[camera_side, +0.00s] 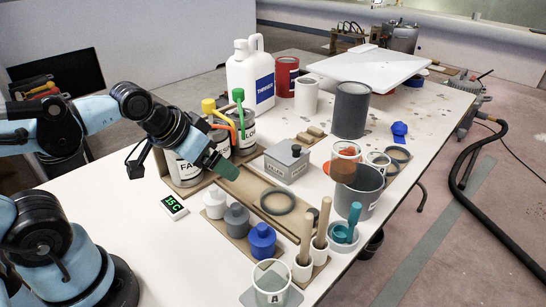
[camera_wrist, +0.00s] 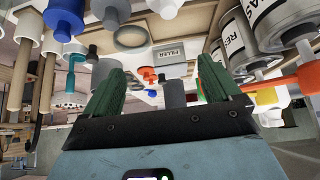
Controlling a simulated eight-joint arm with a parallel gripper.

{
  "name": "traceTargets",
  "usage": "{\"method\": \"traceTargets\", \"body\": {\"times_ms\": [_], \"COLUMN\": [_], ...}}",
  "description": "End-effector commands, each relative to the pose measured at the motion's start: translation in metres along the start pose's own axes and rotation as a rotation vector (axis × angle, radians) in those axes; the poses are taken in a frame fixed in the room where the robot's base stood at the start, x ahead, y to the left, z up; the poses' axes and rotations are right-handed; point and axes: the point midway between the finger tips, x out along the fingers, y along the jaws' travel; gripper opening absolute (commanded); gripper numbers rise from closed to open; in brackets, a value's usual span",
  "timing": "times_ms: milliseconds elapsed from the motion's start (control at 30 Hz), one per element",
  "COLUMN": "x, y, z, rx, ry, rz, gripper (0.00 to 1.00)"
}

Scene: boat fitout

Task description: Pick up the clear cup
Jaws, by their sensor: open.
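A clear cup (camera_side: 271,284) with grey contents stands at the table's near edge in the side view, on a small board. A second see-through cup (camera_side: 345,160) with orange contents stands farther back, behind a grey pot. My gripper (camera_side: 224,169) is left of both cups, above the board beside the labelled cans, and touches neither cup. Its two green fingers are spread in the wrist view (camera_wrist: 163,85), with nothing held between them. I cannot make out the front clear cup in the wrist view.
Labelled cans (camera_side: 184,168) stand close to my gripper. A grey filler box (camera_side: 286,162) lies to the right. The table's left front is mostly clear.

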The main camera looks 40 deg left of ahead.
Motion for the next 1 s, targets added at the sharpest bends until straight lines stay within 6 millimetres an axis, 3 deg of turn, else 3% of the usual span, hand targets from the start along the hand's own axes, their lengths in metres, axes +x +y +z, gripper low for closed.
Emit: {"method": "traceTargets", "body": {"times_ms": [200, 367, 700, 1000], "x": [0.001, 0.009, 0.039, 0.063], "y": [0.003, 0.018, 0.066, 0.087], "z": [-0.003, -0.019, -0.079, -0.127], "rx": [0.011, 0.082, 0.334, 0.529], "ry": [-0.004, -0.014, 0.111, 0.387], "rz": [0.017, 0.121, 0.478, 0.698], "gripper": [0.9, 0.9, 0.9, 0.9]}}
